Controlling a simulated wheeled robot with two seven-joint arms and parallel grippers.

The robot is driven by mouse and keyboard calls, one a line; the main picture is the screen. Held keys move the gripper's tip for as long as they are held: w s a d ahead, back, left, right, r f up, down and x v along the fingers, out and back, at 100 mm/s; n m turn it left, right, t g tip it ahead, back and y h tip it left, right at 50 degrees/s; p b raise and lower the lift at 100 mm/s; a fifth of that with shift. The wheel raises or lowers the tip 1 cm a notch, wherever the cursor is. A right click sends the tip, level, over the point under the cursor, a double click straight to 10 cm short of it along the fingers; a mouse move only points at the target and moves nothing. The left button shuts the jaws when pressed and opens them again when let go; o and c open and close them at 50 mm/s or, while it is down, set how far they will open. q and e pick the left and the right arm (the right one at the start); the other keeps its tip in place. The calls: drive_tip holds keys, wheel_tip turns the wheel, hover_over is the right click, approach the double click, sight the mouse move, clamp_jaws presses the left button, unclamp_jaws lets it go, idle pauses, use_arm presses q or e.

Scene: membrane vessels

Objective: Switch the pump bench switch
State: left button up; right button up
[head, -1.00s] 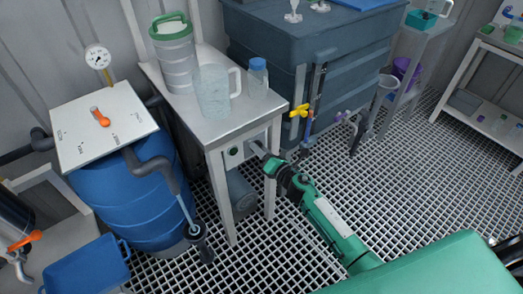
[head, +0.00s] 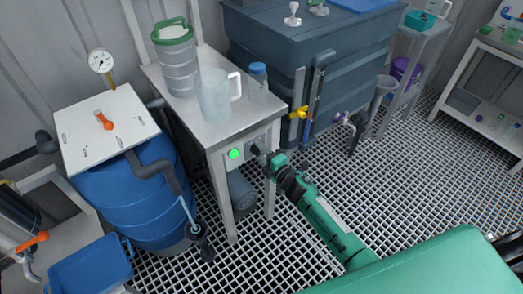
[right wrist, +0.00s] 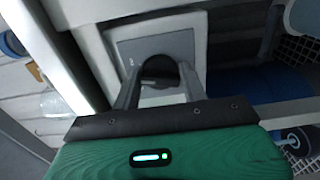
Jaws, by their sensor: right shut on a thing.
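The pump bench (head: 222,122) is a pale table with a switch panel on its front, under the top. A green lamp (head: 234,154) on the panel glows brightly. My right gripper (head: 259,149) is at the panel, just right of the lamp. In the right wrist view, its two fingers (right wrist: 160,88) are shut on the dark round switch knob (right wrist: 159,66), one on each side. The knob stands on a light grey plate (right wrist: 190,45). In the head view the gripper mostly hides the knob. My left gripper is not in view.
A lidded jar (head: 176,70), a clear pitcher (head: 214,95) and a blue-capped bottle (head: 258,82) stand on the bench top. A blue barrel (head: 130,205) is at left; a dark tank (head: 290,50) with a yellow valve (head: 299,112) is behind. Grated floor is open at right.

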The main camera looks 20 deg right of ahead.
drive_tip(key=shift+m+p, duration=0.35)
drive_tip(key=shift+m, duration=0.85)
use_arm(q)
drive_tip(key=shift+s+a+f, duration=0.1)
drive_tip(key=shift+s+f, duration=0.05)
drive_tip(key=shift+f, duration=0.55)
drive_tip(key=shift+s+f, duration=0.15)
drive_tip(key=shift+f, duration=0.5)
use_arm(e)
drive_tip(key=shift+m, duration=0.4)
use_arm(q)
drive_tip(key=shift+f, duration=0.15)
use_arm(e)
drive_tip(key=o, duration=0.9)
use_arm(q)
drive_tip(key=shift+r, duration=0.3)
use_arm(e)
drive_tip(key=v, duration=1.4)
drive_tip(key=shift+w, duration=0.1)
